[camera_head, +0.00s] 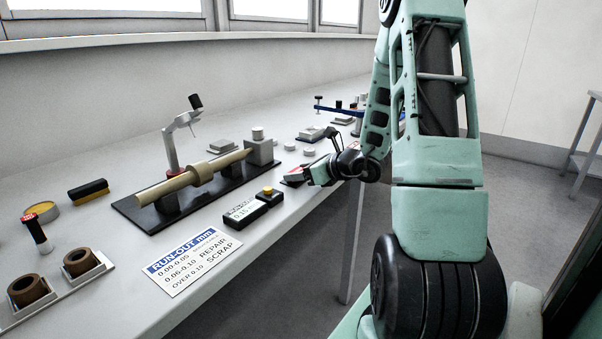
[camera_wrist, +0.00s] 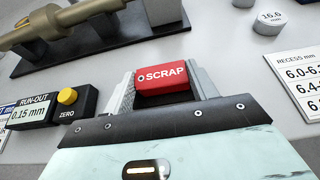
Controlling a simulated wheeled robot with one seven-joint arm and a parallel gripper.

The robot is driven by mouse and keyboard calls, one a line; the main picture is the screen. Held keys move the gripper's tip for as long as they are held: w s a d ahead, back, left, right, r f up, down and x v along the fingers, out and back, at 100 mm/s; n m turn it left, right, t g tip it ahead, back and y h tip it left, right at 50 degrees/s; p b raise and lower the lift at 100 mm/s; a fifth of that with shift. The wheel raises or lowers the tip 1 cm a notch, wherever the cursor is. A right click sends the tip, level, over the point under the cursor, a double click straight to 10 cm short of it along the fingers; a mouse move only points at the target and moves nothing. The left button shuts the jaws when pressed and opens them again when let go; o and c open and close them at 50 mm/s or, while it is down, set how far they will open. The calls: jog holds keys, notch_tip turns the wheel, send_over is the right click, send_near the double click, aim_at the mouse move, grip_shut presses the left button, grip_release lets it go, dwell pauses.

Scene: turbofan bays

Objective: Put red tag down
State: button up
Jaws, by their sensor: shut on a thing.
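My gripper (camera_head: 318,173) is at the front edge of the bench, to the right of the run-out fixture. In the wrist view my gripper (camera_wrist: 165,84) is shut on a red tag (camera_wrist: 164,76) with SCRAP written on it in white. The tag sits between the two grey fingers, its lettering facing the camera. In the head view a small part of the red tag (camera_head: 296,170) shows at the fingertips. I cannot tell whether the tag touches the bench top.
A shaft (camera_head: 192,183) rests on a dark base (camera_head: 133,207) to the left. A run-out readout (camera_wrist: 38,112) shows 0.15 mm. A run-out sign (camera_head: 192,260) lies in front. Bare bench lies around the tag.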

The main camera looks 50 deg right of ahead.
jog(key=shift+f, duration=0.15)
jog(key=o, duration=1)
